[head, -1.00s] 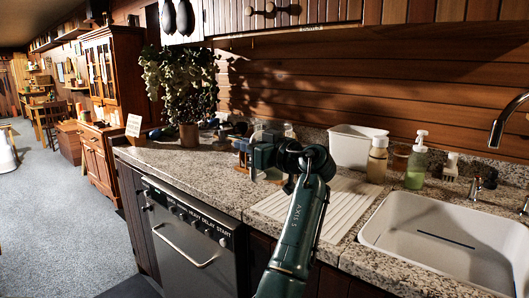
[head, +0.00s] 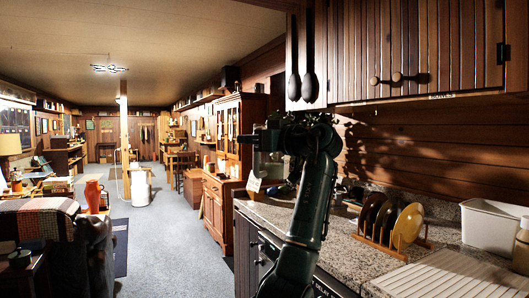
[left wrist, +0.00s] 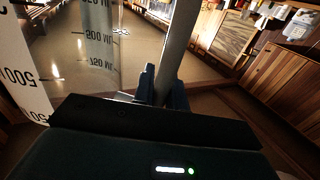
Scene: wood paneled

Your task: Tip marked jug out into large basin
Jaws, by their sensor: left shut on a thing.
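My left gripper (head: 270,136) is raised in front of the tall wooden cabinet in the head view. It is shut on the handle of the marked jug. In the left wrist view the clear jug (left wrist: 98,45) shows dark ML marks, and its handle (left wrist: 178,45) runs between the finger tips (left wrist: 162,85). In the head view the jug (head: 264,165) is a small pale shape under the gripper, partly hidden. I see no contents clearly. I cannot tell which thing is the large basin; a white tub (head: 490,226) stands on the counter at right. My right gripper is not in view.
A wooden rack with plates (head: 403,228) stands on the granite counter, beside a ribbed drainboard (head: 445,277). Wall cupboards (head: 425,50) hang above. The blue-grey floor (head: 165,240) is open at left, with a white bin (head: 140,188) and a patterned armchair (head: 35,222).

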